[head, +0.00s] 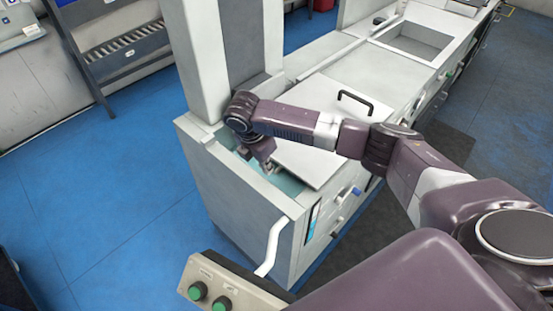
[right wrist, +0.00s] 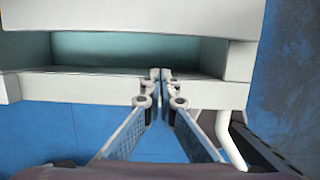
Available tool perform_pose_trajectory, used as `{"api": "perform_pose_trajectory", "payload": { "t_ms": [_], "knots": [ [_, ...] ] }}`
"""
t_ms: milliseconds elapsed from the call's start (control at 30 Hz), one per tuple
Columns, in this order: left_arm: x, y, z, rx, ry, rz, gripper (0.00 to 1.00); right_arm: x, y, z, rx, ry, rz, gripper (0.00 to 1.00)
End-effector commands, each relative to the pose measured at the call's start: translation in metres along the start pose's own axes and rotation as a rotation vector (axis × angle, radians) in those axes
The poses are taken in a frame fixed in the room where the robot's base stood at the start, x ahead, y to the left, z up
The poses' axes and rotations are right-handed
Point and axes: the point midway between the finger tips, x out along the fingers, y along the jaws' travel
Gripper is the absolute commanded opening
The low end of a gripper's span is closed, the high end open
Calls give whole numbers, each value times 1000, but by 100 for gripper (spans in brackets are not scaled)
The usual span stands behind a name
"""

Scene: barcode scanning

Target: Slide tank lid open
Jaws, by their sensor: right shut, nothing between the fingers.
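The tank lid (head: 318,160) is a flat white panel with a black bar handle (head: 356,97) on its top. It lies partly over the tank (head: 240,205), leaving a gap at the left end where the teal inside (head: 288,183) shows. My right gripper (head: 264,165) points down at this gap, beside the lid's left edge. In the right wrist view the right gripper (right wrist: 160,76) is shut and empty, its tips at the tank's near rim (right wrist: 75,88). The lid (right wrist: 130,14) shows at the top there; whether the fingers touch anything is unclear. My left gripper is not in view.
A white column (head: 190,60) rises behind the tank. A white pipe (head: 272,245) and a control box (head: 225,285) with green buttons stand at the front. A counter with an open basin (head: 412,42) continues at the back right. Blue floor (head: 100,180) lies clear at left.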

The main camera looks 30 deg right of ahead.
Motion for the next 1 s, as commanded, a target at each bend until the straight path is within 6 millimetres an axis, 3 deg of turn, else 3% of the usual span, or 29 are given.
{"api": "perform_pose_trajectory", "payload": {
  "t_ms": [100,200,367,867,1000],
  "knots": [
    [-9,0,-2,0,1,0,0,19,-1,3,2,-1,-3,0],
    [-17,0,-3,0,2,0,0,20,0,22,3,-2,0,0],
    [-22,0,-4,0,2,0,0,26,0,35,1,-1,0,0],
    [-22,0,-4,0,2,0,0,29,0,40,1,0,1,0],
    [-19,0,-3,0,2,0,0,32,0,51,3,-1,0,0]
  ]
}}
